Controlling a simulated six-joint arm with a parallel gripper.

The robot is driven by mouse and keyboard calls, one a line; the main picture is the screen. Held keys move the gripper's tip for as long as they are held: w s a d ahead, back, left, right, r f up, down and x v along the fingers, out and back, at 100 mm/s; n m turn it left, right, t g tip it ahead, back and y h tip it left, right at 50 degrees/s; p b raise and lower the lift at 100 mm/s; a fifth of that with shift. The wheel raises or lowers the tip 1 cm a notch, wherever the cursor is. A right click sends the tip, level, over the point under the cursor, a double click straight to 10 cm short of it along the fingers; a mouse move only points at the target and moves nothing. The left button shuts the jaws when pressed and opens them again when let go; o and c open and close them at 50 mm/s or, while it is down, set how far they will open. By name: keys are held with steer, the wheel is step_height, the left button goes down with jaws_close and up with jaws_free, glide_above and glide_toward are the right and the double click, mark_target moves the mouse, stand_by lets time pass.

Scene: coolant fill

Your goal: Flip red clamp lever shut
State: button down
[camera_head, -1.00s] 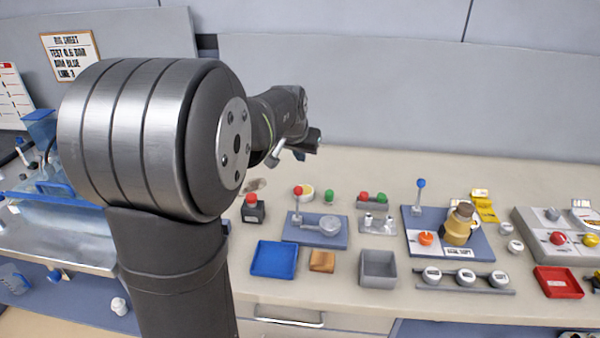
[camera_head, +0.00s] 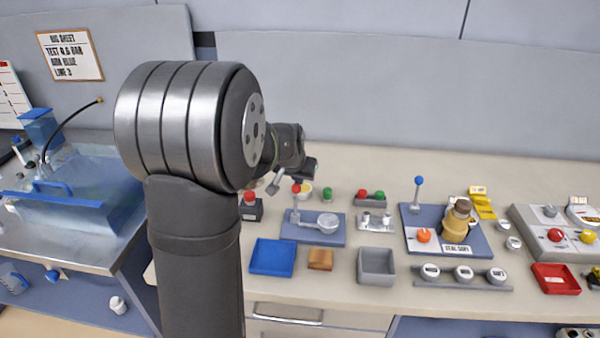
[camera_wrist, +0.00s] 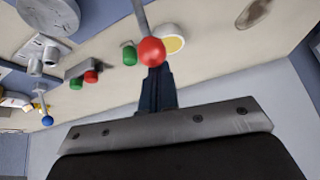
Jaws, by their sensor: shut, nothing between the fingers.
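The red clamp lever (camera_head: 296,189) has a red ball on a thin grey stem. It stands upright at the left of a blue base plate (camera_head: 334,240), which also carries a round silver clamp part (camera_head: 328,222). In the wrist view the red ball (camera_wrist: 151,52) appears large, right in front of my dark fingertips (camera_wrist: 155,75), overlapping them. I cannot tell whether they touch. My gripper is shut and empty. In the head view it (camera_head: 273,186) hangs just left of the red ball, partly hidden by my arm.
A black box with a red button (camera_head: 250,208) stands left of the plate. A green knob (camera_head: 327,193) and a yellow-topped cup (camera_head: 305,190) sit behind it. A blue tray (camera_head: 272,258), wooden block (camera_head: 320,260) and grey bin (camera_head: 377,267) lie in front.

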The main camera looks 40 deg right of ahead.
stand_by(0.4)
steer(key=shift+s+a+r+t+h, duration=0.1)
steer(key=shift+s+a+t+h, duration=0.15)
steer(key=shift+t+h, duration=0.05)
